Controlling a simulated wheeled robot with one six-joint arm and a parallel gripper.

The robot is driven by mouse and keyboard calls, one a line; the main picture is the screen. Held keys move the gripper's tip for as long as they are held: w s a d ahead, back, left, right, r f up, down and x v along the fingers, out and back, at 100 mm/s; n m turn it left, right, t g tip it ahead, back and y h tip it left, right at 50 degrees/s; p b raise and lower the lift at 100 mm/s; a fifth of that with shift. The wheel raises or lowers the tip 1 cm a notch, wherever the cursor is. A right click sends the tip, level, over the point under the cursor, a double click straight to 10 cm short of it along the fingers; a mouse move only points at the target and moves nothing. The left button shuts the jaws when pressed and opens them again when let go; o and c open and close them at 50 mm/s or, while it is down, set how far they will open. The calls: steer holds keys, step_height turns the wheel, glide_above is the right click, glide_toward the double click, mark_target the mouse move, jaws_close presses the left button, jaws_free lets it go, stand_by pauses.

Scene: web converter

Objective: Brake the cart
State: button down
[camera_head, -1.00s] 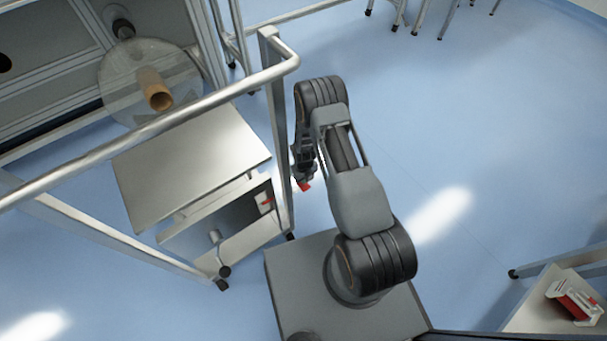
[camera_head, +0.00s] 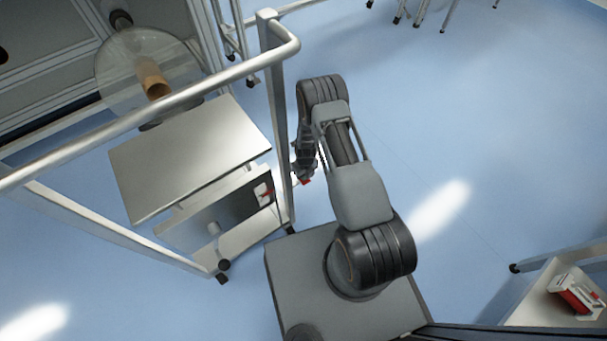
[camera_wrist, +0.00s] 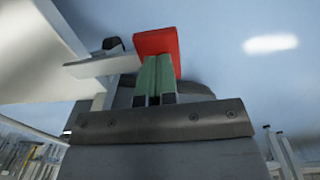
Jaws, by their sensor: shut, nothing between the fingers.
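The cart (camera_head: 190,165) stands at left in the head view, with a tall tubular metal frame and flat shelves. A red pedal (camera_wrist: 157,44) shows in the wrist view just beyond my fingertips; the red piece (camera_head: 304,182) also shows in the head view, right of the cart's near right post. My gripper (camera_wrist: 155,80) is shut with nothing held, its green fingers side by side. Their tips meet or overlap the pedal in the picture; I cannot tell whether they touch. A dark caster (camera_head: 290,229) sits at the post's foot.
The cart's post (camera_head: 276,110) rises close to my gripper's left. A clear disc with a brown core (camera_head: 153,78) is behind the cart. A bench with a red and white object (camera_head: 575,292) is at lower right. Blue floor (camera_head: 480,140) at right is open.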

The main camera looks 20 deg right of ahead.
steer(key=shift+d+f+y, duration=0.15)
steer(key=shift+f+y, duration=0.35)
steer(key=shift+f, duration=0.25)
step_height(320, 180, down, 2)
steer(key=shift+f+b, duration=0.25)
steer(key=shift+b, duration=0.55)
steer(key=shift+s+a+f+b, duration=0.1)
steer(key=shift+a+f+b, duration=0.2)
steer(key=shift+f+b, duration=0.5)
steer(key=shift+s+a+f+b, duration=0.1)
steer(key=shift+a+f+b, duration=0.25)
steer(key=shift+f, duration=0.9)
steer(key=w+d+r+p, duration=0.3)
steer(key=d+r+p, duration=0.2)
steer(key=d+r, duration=0.4)
step_height(320, 180, up, 2)
steer(key=shift+r, duration=0.1)
steer(key=shift+p, duration=0.3)
